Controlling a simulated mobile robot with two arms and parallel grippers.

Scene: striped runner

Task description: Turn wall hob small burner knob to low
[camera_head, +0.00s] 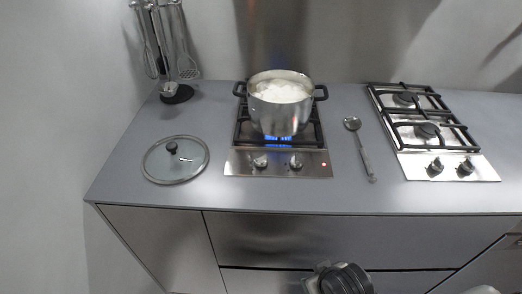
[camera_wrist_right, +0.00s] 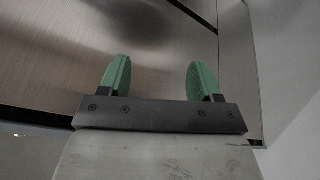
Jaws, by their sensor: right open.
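Two steel hobs are set in the grey counter. The left hob (camera_head: 236,162), nearer the side wall, has a left knob (camera_head: 260,161) and a right knob (camera_head: 296,163) on its front strip, with a small lit red light at the right. A steel pot (camera_head: 283,108) with white foamy contents stands on it over blue flames (camera_head: 278,139). Which knob serves the small burner I cannot tell. My right gripper (camera_wrist_right: 159,75) is open and empty, with green fingers before a brushed metal front, apart from the knobs. My left gripper is out of view.
The right hob (camera_head: 412,164) has two dark knobs and no flame showing. A glass lid (camera_head: 176,159) lies left of the pot. A ladle (camera_head: 360,148) lies between the hobs. A utensil stand (camera_head: 177,94) is at the back left. The front counter strip is clear.

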